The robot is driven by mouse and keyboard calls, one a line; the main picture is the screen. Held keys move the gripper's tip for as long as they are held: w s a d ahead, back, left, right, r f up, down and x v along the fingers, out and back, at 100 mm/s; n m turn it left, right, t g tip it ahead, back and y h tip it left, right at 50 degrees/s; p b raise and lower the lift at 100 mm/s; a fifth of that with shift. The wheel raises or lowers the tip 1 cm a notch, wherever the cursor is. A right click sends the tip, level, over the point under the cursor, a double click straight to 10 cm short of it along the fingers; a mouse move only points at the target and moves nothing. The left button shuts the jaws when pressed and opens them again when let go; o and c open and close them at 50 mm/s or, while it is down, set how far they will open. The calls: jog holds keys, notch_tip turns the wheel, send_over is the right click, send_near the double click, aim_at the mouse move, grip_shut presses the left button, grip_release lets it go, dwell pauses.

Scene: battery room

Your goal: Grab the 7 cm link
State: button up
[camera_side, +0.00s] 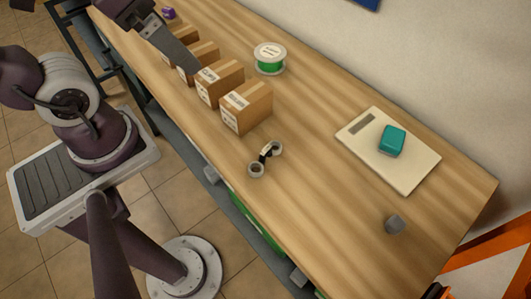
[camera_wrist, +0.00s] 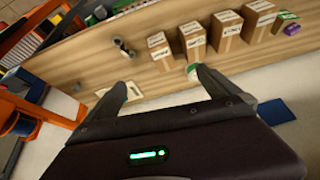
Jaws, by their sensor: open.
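A small link (camera_side: 265,153) with a round grey ring at each end and a dark middle with a pale band lies on the wooden bench, just in front of the nearest carton. It also shows near the top of the wrist view (camera_wrist: 124,47). Its length cannot be read. My gripper (camera_wrist: 155,77) has its two fingers spread wide with nothing between them. It is well away from the link, which appears beyond the left finger in the wrist view. In the side view my arm reaches over the far, upper-left part of the bench.
Several cardboard cartons (camera_side: 247,108) stand in a row along the bench beside the link. A white and green spool (camera_side: 270,58) stands behind them. A pale flat plate (camera_side: 416,167) carries a teal block (camera_side: 392,140). A grey block (camera_side: 395,224) sits near the right end. Bench around the link is clear.

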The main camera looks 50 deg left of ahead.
jog(key=w+d+f+m+g, duration=0.2)
jog(key=w+f+m, duration=0.3)
jog(key=w, duration=0.1)
jog(key=m+g, duration=0.3)
jog(key=m, duration=0.6)
send_over(264, 150)
jog(key=f, duration=1.4)
jog(key=shift+w+a+f, duration=0.1)
jog(key=shift+a, duration=0.15)
jog(key=f, duration=0.7)
jog(key=shift+d, duration=0.2)
jog(key=shift+r, duration=0.15)
jog(key=c, duration=1.2)
